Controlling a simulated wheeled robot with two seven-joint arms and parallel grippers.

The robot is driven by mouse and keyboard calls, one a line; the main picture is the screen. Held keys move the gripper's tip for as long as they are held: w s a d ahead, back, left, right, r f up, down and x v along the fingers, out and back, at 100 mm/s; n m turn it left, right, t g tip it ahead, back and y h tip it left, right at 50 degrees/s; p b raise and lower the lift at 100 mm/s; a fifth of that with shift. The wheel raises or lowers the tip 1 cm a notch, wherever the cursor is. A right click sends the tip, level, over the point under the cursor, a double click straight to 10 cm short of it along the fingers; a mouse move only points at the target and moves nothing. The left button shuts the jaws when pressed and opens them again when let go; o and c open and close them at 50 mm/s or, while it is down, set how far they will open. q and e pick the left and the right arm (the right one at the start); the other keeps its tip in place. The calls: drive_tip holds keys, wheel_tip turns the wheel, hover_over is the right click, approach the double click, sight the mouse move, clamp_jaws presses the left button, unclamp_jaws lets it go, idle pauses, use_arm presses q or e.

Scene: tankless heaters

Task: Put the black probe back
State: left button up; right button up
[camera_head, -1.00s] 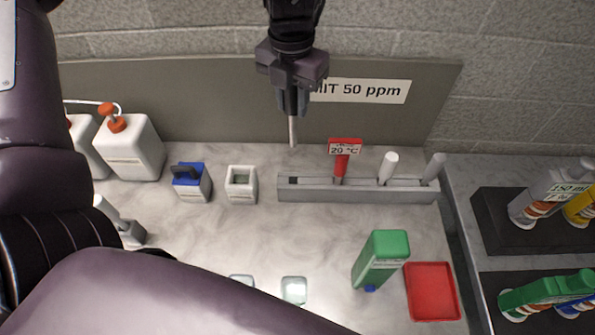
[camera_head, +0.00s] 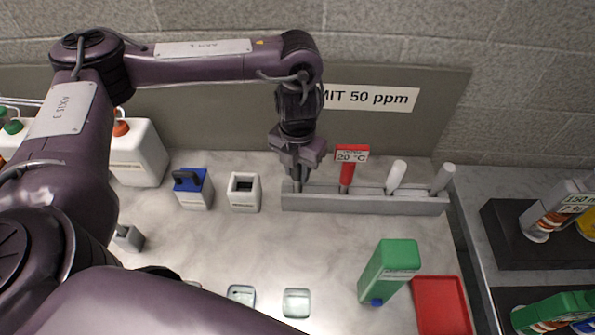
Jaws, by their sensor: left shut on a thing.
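My left gripper (camera_head: 299,172) points down over the left end of the grey rack (camera_head: 365,204). It is shut on the black probe (camera_head: 298,186), whose body is mostly hidden between the fingers. The probe's thin lower part shows at the rack's left slot; I cannot tell how deep it sits. My right gripper is not in view.
A blue-topped block (camera_head: 193,188) and a white block with a square opening (camera_head: 244,192) stand left of the rack. A green box (camera_head: 389,270) and a red tray (camera_head: 442,306) are in front. A wall panel (camera_head: 220,125) rises behind.

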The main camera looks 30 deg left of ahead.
use_arm(q)
drive_tip(key=shift+f, duration=0.45)
drive_tip(key=o, duration=1)
drive_tip(key=shift+f, duration=0.1)
drive_tip(key=shift+r, duration=0.65)
wheel_tip(320, 180, up, 11)
drive_tip(key=shift+p, duration=0.9)
